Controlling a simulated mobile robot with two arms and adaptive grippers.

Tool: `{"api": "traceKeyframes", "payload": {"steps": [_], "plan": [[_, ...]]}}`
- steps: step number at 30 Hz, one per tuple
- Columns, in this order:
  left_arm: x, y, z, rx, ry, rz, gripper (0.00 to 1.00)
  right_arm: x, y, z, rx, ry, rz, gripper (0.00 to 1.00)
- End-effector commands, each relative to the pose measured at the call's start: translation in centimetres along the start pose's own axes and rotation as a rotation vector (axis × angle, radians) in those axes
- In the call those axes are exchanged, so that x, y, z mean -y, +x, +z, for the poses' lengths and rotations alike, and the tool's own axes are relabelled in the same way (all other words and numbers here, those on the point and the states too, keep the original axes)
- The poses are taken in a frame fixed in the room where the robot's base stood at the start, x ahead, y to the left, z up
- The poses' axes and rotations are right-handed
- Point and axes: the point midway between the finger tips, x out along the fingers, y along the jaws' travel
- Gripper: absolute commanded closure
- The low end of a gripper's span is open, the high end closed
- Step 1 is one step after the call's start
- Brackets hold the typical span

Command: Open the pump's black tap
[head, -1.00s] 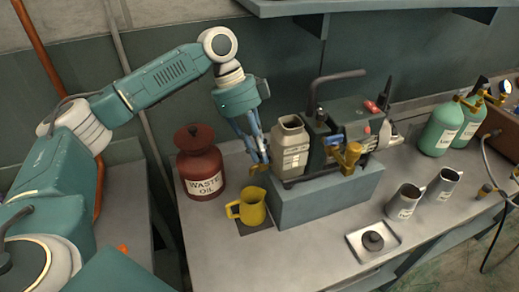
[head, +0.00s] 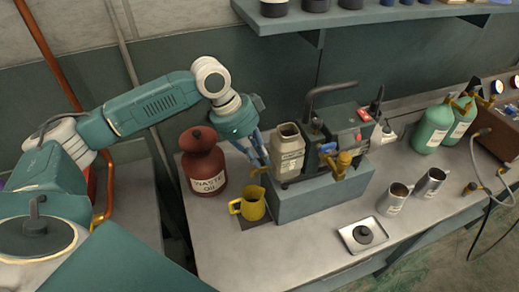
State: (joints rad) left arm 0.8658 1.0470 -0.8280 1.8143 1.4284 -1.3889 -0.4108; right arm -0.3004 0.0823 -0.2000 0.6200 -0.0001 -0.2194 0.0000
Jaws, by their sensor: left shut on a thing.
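The vacuum pump (head: 345,128) has a dark body and a bent black handle, and stands on a grey-blue block (head: 322,192). A beige bottle (head: 288,152) stands at its left end. My left gripper (head: 262,170) points down and to the right at the pump's left end, just left of the bottle. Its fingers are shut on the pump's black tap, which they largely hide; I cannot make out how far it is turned. A yellow jug (head: 252,205) stands below the fingertips. My right gripper is not in view.
A dark red waste oil can (head: 203,165) stands close to the left gripper. Two metal cups (head: 395,198), a small tray with a dark knob-topped piece (head: 363,236) and green cylinders (head: 432,128) are to the right. The front of the bench (head: 285,255) is clear.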

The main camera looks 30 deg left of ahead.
Motion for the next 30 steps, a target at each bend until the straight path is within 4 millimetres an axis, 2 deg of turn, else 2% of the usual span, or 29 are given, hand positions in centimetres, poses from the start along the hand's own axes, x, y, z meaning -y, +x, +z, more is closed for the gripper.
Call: {"api": "traceKeyframes", "payload": {"steps": [4,18,19,20,30], "plan": [[0.04,-0.24,-0.2,-0.004,-0.033,-0.016,1.0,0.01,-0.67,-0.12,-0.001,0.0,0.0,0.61],[0.11,-0.14,-0.2,-0.005,-0.045,-0.024,1.0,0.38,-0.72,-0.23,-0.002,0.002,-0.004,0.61],[0.11,-0.14,-0.2,-0.005,-0.045,-0.024,0.81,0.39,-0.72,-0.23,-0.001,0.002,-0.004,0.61],[0.11,-0.14,-0.2,-0.005,-0.045,-0.023,0.77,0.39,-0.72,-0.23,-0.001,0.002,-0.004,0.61],[0.06,-0.29,-0.09,-0.002,-0.046,-0.022,0.77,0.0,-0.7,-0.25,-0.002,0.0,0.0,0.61]]}}
